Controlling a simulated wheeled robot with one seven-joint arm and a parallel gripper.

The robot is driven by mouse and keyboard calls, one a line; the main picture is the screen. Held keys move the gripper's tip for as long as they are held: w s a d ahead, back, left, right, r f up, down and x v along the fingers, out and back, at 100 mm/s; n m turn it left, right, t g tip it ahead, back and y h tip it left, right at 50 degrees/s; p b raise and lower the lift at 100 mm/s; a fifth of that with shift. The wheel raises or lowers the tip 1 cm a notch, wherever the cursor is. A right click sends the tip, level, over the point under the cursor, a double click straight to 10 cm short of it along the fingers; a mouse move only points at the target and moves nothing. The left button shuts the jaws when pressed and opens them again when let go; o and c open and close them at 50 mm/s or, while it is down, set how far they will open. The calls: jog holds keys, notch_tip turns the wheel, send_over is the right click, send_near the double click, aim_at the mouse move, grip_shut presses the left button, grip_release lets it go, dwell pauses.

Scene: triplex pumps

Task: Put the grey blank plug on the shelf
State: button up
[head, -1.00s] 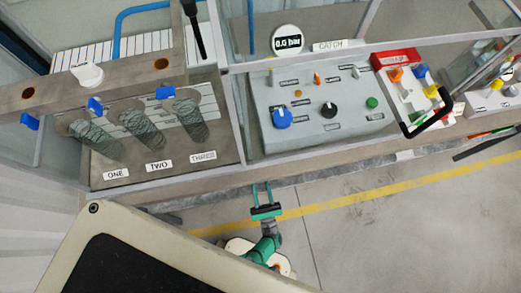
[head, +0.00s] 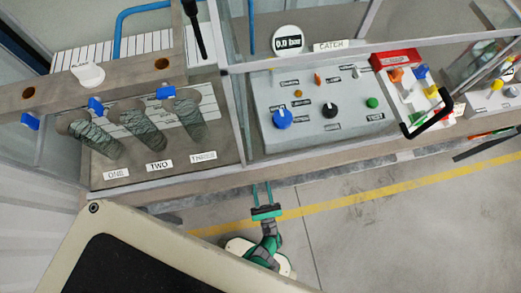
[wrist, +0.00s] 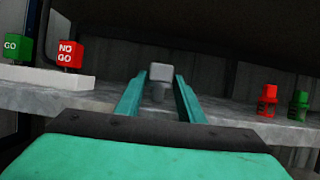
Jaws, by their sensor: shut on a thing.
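The grey blank plug (wrist: 160,72) has a square light-grey head and a narrower stem below. My gripper (wrist: 159,97) has two teal fingers, one on each side of the plug, and is shut on it. The grey shelf (wrist: 232,123) runs across behind and around the fingertips in the wrist view. Whether the plug touches the shelf cannot be told. In the head view my gripper (head: 262,186) is low at the bench's front edge, and the plug cannot be made out there. The shelf is not visible in the head view.
On the shelf's left stand a green GO block (wrist: 18,47) and a red NO GO block (wrist: 70,54) on a white base (wrist: 50,76). A red fitting (wrist: 267,101) and a green fitting (wrist: 299,105) stand at right. The shelf between is clear. A dark surface hangs above.

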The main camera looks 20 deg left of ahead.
jog(key=o, duration=1.1)
jog(key=shift+r, duration=0.55)
